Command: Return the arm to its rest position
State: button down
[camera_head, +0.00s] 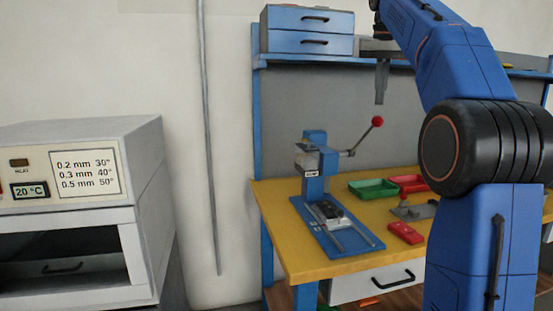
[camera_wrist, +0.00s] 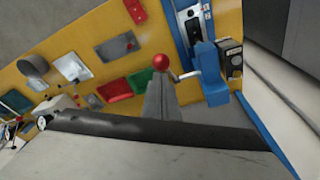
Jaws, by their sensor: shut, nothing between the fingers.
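My gripper (camera_head: 380,100) is shut and empty. Its grey fingers point down in the air above the yellow workbench (camera_head: 285,258), in front of the grey back panel. In the wrist view the closed fingers (camera_wrist: 160,85) show at the middle, with the bench beyond them. My blue arm rises at the right of the head view and bends over towards the bench. It hides the right part of the bench.
A blue lever press (camera_head: 314,165) with a red knob (camera_head: 377,121) stands on the bench below and left of my gripper. Green (camera_head: 372,188) and red (camera_head: 408,183) trays lie behind a red block (camera_head: 406,233). A white oven (camera_head: 150,170) stands left. A shelf holds a blue drawer box (camera_head: 307,30).

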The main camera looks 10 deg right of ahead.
jog(key=s+a+f+n+t, duration=0.1)
jog(key=s+a+f+n, duration=0.1)
jog(key=s+a+f, duration=0.45)
jog(key=s+a+f+n+t, duration=0.1)
jog(key=s+a+f, duration=0.3)
jog(key=s+f, duration=0.55)
jog(key=s+a+f+n, duration=0.1)
jog(key=s+a+f, duration=0.1)
jog(key=s+f, duration=0.3)
jog(key=s+a+f, duration=0.1)
jog(key=s+f, duration=0.5)
jog(key=f, duration=0.8)
jog(key=s+a+f+n+y, duration=0.1)
jog(key=s+f, duration=0.4)
jog(key=f, duration=0.5)
jog(key=shift+s+a+n+t, duration=0.3)
jog(key=shift+a+t, duration=0.1)
jog(key=shift+a, duration=0.45)
